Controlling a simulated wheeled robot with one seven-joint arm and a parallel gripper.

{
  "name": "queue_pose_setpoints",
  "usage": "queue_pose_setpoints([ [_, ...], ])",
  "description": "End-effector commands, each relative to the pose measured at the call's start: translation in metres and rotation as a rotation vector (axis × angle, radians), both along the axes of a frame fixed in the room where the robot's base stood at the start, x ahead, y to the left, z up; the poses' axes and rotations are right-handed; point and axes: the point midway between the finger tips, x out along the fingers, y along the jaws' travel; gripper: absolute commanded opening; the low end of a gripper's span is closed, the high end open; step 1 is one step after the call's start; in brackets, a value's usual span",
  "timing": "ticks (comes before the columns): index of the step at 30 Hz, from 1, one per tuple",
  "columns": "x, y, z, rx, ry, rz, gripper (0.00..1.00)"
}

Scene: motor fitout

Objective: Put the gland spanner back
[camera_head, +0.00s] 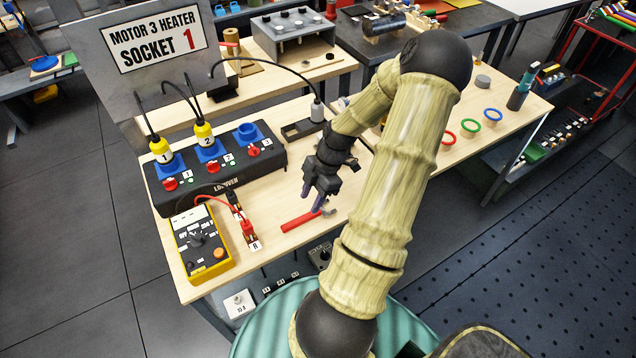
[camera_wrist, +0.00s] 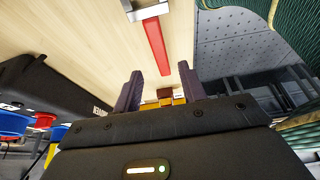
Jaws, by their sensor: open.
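A tool with a red handle (camera_head: 300,221) and a grey metal head lies flat on the wooden bench; it looks like the gland spanner. In the wrist view its red handle (camera_wrist: 157,45) points toward the space between my fingers, with the metal head at the top edge. My gripper (camera_head: 312,198) is open and hangs close above the bench, just beyond the tool in the head view. In the wrist view my two dark fingers (camera_wrist: 160,75) stand apart with nothing held between them. How high they are above the handle is hard to tell.
A black socket box (camera_head: 225,165) with plugs and cables stands behind on the left. A yellow tester (camera_head: 201,243) with a red lead sits at the bench's front left. A grey block with a cable (camera_head: 316,112) is behind my gripper. Coloured rings (camera_head: 470,128) lie to the right.

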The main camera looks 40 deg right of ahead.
Motion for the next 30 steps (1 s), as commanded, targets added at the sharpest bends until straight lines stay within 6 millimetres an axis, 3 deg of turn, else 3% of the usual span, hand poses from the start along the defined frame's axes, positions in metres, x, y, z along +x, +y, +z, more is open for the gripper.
queue_pose_setpoints([
  [6,-0.003,-0.016,0.038,-0.004,-0.002,-0.001,0.41],
  [10,-0.005,-0.020,0.051,0.000,0.000,0.001,0.41],
  [30,-0.005,-0.021,0.054,0.001,0.000,0.002,0.41],
])
